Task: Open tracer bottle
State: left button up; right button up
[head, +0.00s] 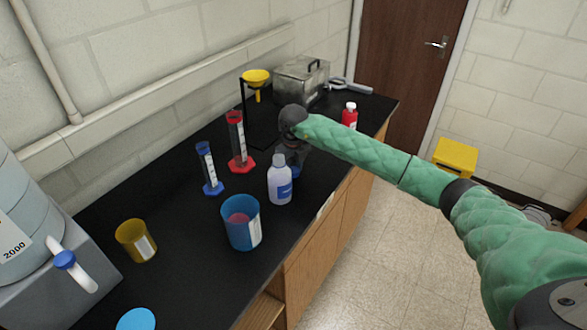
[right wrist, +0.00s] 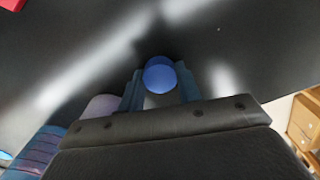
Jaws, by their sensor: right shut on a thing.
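A white plastic bottle (head: 279,184) with a blue label and pale top stands upright on the black bench. A small red bottle (head: 350,115) with a white cap stands farther back, beyond my arm. I cannot read which one is the tracer bottle. My right gripper (head: 295,165) is low over the bench just behind the white bottle, partly hidden by it. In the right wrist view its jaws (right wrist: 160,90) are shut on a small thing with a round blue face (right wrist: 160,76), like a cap. Its lower part is hidden between the fingers. My left gripper is out of view.
A blue beaker (head: 241,228) stands in front of the white bottle. A blue-based cylinder (head: 207,168) and a red-based cylinder (head: 238,140) stand to the left. A yellow cup (head: 136,241) is near left. A metal box (head: 300,82) stands at the back.

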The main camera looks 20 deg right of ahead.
jog(key=shift+f, duration=0.1)
jog(key=o, duration=0.9)
jog(key=shift+o, duration=0.9)
jog(key=shift+r, duration=0.2)
